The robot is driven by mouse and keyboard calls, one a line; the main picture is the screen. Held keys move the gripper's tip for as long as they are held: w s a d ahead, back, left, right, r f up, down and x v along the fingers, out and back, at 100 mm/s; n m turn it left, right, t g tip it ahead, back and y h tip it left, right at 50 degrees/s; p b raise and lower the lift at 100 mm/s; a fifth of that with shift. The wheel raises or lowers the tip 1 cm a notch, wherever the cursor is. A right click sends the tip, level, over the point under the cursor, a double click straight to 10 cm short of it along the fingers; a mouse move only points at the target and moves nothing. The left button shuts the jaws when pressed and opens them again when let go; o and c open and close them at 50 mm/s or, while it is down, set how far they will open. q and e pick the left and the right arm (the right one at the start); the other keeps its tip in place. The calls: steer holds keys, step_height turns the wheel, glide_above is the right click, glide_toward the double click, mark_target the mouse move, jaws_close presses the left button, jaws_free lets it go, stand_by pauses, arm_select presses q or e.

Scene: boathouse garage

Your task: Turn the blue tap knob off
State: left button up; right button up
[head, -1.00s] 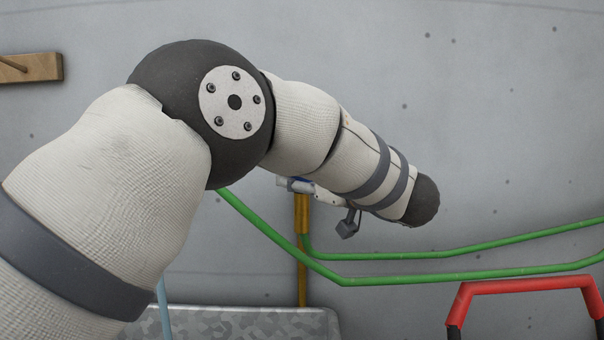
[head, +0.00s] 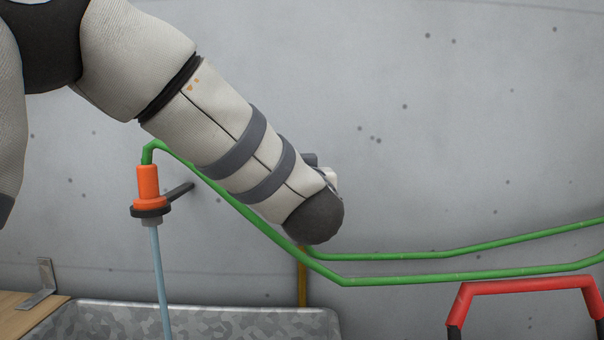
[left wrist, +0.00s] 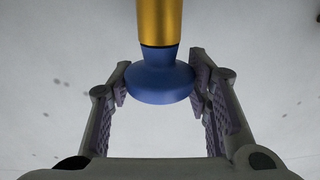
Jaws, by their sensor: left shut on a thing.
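The blue tap knob (left wrist: 160,82) sits at the end of a brass-coloured pipe (left wrist: 160,22) in the left wrist view. My left gripper (left wrist: 160,76) is shut on the knob, with one finger against each side of it. In the head view my left forearm and wrist hide the knob and the gripper. Only the lower part of the brass pipe (head: 302,284) shows there, below the wrist. The knob's turn angle cannot be told. My right gripper is not in view.
Green pipes (head: 440,276) run along the grey wall close behind and below my wrist. An orange fitting (head: 148,182) with a dark lever and pale blue tube hangs at left. A metal trough (head: 200,318) and a red handle (head: 525,287) are below.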

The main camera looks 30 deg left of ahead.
arm_select(q)
steer(key=m+t+h, duration=0.1)
steer(key=m+h, duration=0.1)
steer(key=h, duration=0.1)
steer(key=m+t+h, duration=0.1)
steer(key=m+h, duration=0.1)
steer(key=h, duration=0.1)
steer(key=shift+a+h, duration=0.15)
steer(key=shift+h, duration=0.15)
steer(key=m+h, duration=0.4)
steer(key=h, duration=0.1)
steer(key=shift+h, duration=0.4)
steer(key=shift+f+m+g+h, duration=0.15)
steer(key=shift+m+g+h, duration=0.25)
steer(key=shift+m+h, duration=0.5)
steer(key=f+m+g+h+b, duration=0.1)
steer(key=b, duration=0.1)
steer(key=d+h+b, duration=0.1)
steer(key=h+b, duration=0.1)
steer(key=shift+w+f+m+g, duration=0.4)
steer(key=shift+s+a+r+h+b, duration=0.15)
steer(key=shift+r+h+b, duration=0.15)
steer(key=shift+r+b, duration=0.2)
steer(key=shift+s+r, duration=0.1)
steer(key=shift+r, duration=0.05)
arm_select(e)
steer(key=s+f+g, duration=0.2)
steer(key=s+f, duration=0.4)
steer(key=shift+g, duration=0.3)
